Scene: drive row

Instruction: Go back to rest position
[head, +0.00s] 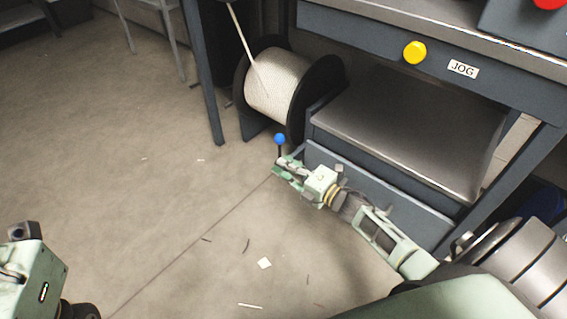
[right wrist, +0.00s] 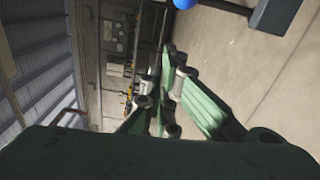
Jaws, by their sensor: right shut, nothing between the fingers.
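My right gripper (head: 284,168) is low in front of the grey machine stand, with its arm coming in from the lower right. Its fingers are shut with nothing between them; they also show in the right wrist view (right wrist: 168,88). A blue ball knob (head: 280,139) on a thin dark stem stands just behind the fingertips in the head view. The knob is at the top edge of the right wrist view (right wrist: 184,3), apart from the fingers. Part of my left arm (head: 35,275) shows at the lower left; its fingers are not seen.
A spool (head: 275,98) of white cord with black flanges stands behind the gripper. The stand has a metal shelf (head: 410,125), a yellow button (head: 415,52) beside a JOG label, and a red button (head: 549,3). The floor to the left is mostly clear, with small scraps.

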